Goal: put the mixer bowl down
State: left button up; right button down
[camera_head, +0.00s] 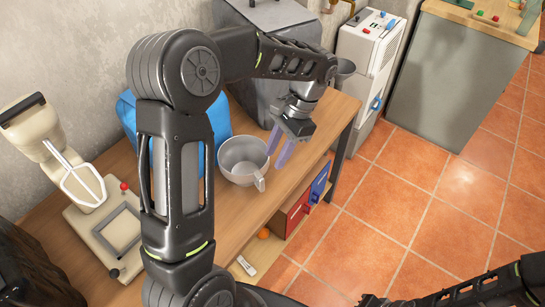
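The mixer bowl (236,168), a grey metal bowl with a handle (260,184) at its lower right, sits upright on the wooden table (228,222). It looks empty. My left gripper (280,152) is just right of the bowl, its two pale purple fingers pointing down with a gap between them. It looks open, with nothing between the fingers and apart from the handle. A cream stand mixer (93,205) with its head tilted up and a flat beater (83,186) stands at the left of the table. My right arm enters at lower right; its fingers do not show.
A blue bag-like object (218,122) and a large grey container (262,85) stand behind the bowl. Red and blue boxes (296,212) and an orange ball (263,233) are on a lower shelf. Tiled floor lies clear to the right. A white machine (366,50) stands behind.

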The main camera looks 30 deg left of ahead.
dwell(0.8)
pick_arm(q)
jog(key=s+d+f+n+t+h, duration=0.1)
jog(key=s+d+f+n+h, duration=0.2)
jog(key=d+f, duration=0.75)
jog(key=s+d+f+t+h, duration=0.1)
jog(key=s+d+f+h, duration=0.2)
jog(key=s+d+f, duration=0.7)
jog(key=s+f+n+t, duration=0.2)
jog(key=s+f+n, duration=0.1)
jog(key=f, duration=0.5)
jog(key=shift+s+n+t, duration=0.15)
jog(key=shift+n+t, duration=0.15)
jog(key=shift+n, duration=0.3)
